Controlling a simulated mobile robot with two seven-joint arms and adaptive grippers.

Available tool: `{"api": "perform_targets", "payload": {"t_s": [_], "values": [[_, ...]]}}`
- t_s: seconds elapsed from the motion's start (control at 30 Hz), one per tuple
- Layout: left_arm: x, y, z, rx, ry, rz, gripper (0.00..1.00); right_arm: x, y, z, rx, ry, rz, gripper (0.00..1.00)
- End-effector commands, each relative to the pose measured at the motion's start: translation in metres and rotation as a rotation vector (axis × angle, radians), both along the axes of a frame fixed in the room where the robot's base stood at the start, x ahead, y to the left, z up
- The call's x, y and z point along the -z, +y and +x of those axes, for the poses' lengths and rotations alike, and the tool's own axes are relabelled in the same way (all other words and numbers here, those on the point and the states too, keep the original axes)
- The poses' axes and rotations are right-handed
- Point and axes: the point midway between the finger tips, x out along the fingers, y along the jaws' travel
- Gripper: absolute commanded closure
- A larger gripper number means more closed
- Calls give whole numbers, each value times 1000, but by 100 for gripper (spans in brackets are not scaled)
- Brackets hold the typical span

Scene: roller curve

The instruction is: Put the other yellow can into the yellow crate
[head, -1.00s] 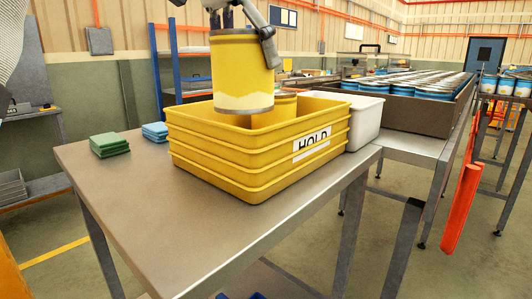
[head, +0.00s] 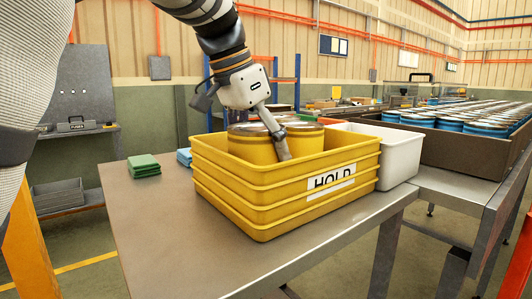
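The yellow crate (head: 240,194), marked HOLD, stands on the metal table. Two yellow cans are inside it, side by side: a left can (head: 250,146) and a right can (head: 307,133). Their tops show above the rim and their lower parts are hidden by the crate wall. My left gripper (head: 277,140) reaches down into the crate from above, one finger lying at the right side of the left can, between the two cans. Its other finger is hidden, so I cannot tell whether it grips the can. My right gripper is not in view.
A white bin (head: 398,160) stands right behind the crate. Green cloths (head: 144,166) and blue cloths (head: 184,157) lie at the table's left. A brown tray of blue-labelled cans (head: 470,148) is at the back right. The front of the table (head: 200,255) is clear.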

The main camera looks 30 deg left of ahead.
Motion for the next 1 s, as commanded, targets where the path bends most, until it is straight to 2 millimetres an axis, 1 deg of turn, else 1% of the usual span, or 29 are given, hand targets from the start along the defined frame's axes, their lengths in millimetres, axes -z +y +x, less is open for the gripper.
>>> {"api": "perform_targets", "payload": {"t_s": [0.03,0.1,0.4,0.43,0.47,0.5,0.53,0.87,0.97,1.0], "values": [[6,0,-1,0,1,1,62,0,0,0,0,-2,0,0],[9,0,0,-1,-3,1,62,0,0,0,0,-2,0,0],[12,0,0,0,-1,0,62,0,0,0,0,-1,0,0],[13,0,0,0,0,0,18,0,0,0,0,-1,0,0],[12,0,0,0,0,0,11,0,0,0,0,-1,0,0],[12,0,0,0,0,0,2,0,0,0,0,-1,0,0],[12,0,0,0,0,0,0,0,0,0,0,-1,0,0],[12,0,0,0,0,1,0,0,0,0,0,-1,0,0],[1,2,-2,1,-5,1,0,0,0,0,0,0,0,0],[-7,3,-5,2,-6,1,0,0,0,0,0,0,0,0]]}}
